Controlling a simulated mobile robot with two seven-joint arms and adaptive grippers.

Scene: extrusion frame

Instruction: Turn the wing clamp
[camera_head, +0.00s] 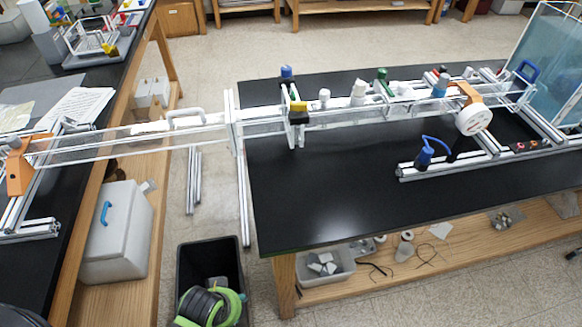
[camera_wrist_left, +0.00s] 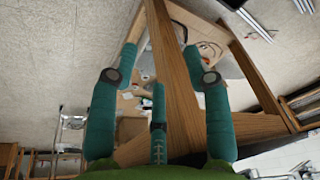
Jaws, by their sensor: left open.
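A long extrusion frame (camera_head: 350,112) runs along the black table, with several small clamps and mounts on it. I cannot tell for certain which part is the wing clamp. A blue-topped part (camera_head: 287,72) stands near the left end of the table. A green part (camera_head: 382,75) sits further right. A blue lever (camera_head: 427,150) stands on a lower rail at the right. My left gripper (camera_wrist_left: 160,58) shows in the left wrist view with three teal fingers spread open and nothing between them. My right gripper is not in view.
The black table (camera_head: 330,200) has clear room at its front. A dark bin (camera_head: 185,262) with green and grey coiled items stands on the floor left of it. Another bench (camera_head: 85,165) is at the left, with a white box (camera_head: 125,235). Wooden beams (camera_wrist_left: 180,85) cross the wrist view.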

